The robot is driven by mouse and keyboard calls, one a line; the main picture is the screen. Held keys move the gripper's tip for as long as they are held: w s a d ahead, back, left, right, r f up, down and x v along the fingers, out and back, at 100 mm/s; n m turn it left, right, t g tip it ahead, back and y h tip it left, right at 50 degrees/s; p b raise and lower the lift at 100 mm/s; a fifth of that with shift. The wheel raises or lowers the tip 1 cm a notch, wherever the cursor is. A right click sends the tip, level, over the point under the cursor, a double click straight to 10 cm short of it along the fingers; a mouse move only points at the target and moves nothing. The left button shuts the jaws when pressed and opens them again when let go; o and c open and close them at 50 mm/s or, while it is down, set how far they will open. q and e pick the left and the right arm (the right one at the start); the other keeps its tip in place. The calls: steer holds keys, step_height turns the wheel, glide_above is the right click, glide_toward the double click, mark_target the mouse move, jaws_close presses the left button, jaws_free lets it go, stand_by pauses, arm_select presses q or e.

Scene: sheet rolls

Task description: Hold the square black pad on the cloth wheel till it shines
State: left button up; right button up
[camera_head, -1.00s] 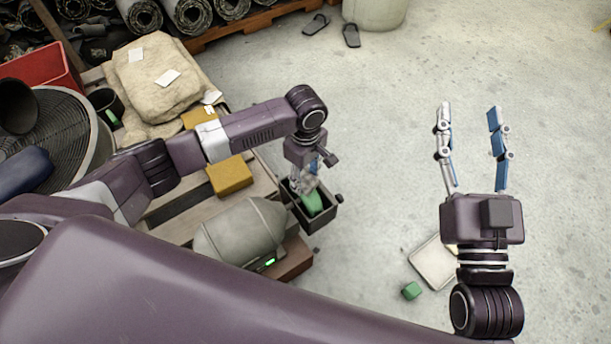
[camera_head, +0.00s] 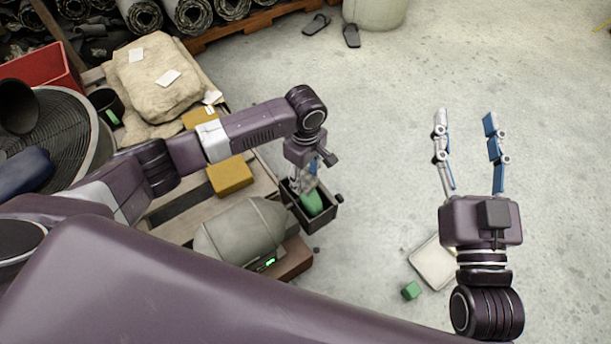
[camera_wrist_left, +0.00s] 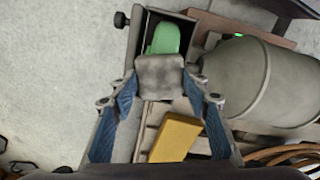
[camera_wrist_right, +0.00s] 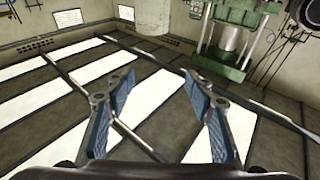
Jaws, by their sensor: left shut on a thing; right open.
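My left gripper (camera_wrist_left: 160,85) is shut on a small square pad (camera_wrist_left: 160,75), which looks mottled grey rather than black. It holds the pad over an open dark box (camera_head: 325,222) beside a grey rounded motor (camera_head: 240,232). In the box is a green rounded thing (camera_wrist_left: 166,38), which seems to be the cloth wheel; it also shows in the head view (camera_head: 314,204). The pad overlaps it in the left wrist view; whether they touch I cannot tell. My right gripper (camera_head: 466,120) is open and empty over bare floor; its fingers also show in the right wrist view (camera_wrist_right: 155,95).
A yellow block (camera_head: 230,175) lies on the pallet behind the motor. A tan sack (camera_head: 155,80) and a large fan-like guard (camera_head: 55,140) stand further left. A flat pale tray (camera_head: 430,262) and a green cube (camera_head: 411,291) lie near my right arm. Open floor spreads right.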

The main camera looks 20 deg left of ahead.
steer(key=shift+w+d+f+g+p, duration=0.1)
steer(key=shift+w+f+g+p, duration=0.1)
steer(key=shift+f+g, duration=0.55)
steer(key=shift+w+d+f+g+p, duration=0.15)
steer(key=shift+f+g, duration=0.1)
steer(key=shift+f, duration=0.9)
stand_by(1.3)
steer(key=shift+s+d+f+g+h+p, duration=0.15)
steer(key=shift+f+g+h, duration=0.2)
steer(key=shift+f, duration=0.5)
steer(key=shift+s+d+f+g+h+p, duration=0.1)
steer(key=shift+f+g+p, duration=0.1)
steer(key=shift+f+g, duration=0.45)
steer(key=shift+s+d+f+g+h+p, duration=0.15)
steer(key=shift+f+g+h, duration=0.1)
steer(key=shift+f, duration=0.8)
stand_by(2.2)
